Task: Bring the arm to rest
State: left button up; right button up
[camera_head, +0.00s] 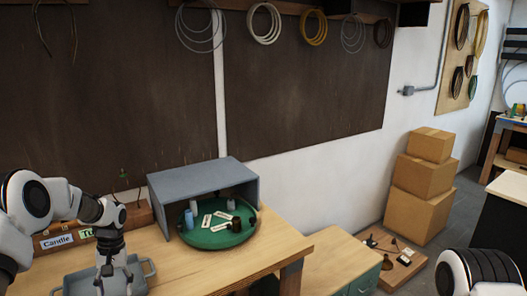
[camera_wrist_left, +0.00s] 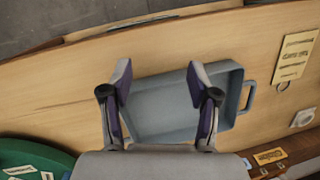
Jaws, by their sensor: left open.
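My left arm comes in from the left in the head view. Its gripper (camera_head: 113,279) points down over a grey-blue tray (camera_head: 147,269) on the wooden workbench (camera_head: 205,270). In the left wrist view the gripper (camera_wrist_left: 160,74) is open, its two fingers apart with nothing between them. The tray (camera_wrist_left: 165,105) lies beyond the fingers and its visible floor looks empty. Part of my right arm shows at the lower right of the head view; its gripper is out of view.
A grey open-front box (camera_head: 203,178) stands behind, over a green round tray (camera_head: 215,239) with small containers and labels. A labelled wooden rack (camera_head: 137,216) is beside it. Cardboard boxes (camera_head: 420,178) stand on the right. Bench space right of the green tray is clear.

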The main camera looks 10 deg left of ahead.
pick_arm(q)
jog(key=s+d+f+m+g+b, duration=0.1)
jog(key=s+d+f+b, duration=0.1)
jog(key=s+d+f, duration=0.7)
jog(key=s+d+f+m+g+b, duration=0.2)
jog(key=s+d+f, duration=0.4)
jog(key=f, duration=0.6)
jog(key=s+d+f+m+t+b, duration=0.15)
jog(key=s+d, duration=0.25)
jog(key=s, duration=0.7)
jog(key=s+d+f+t, duration=0.1)
jog(key=s+d+f, duration=0.2)
jog(key=s, duration=0.7)
jog(key=w+t, duration=0.3)
jog(key=w, duration=0.1)
jog(key=shift+w+a+m, duration=0.1)
jog(key=shift+a+m, duration=0.05)
jog(key=shift+m, duration=0.2)
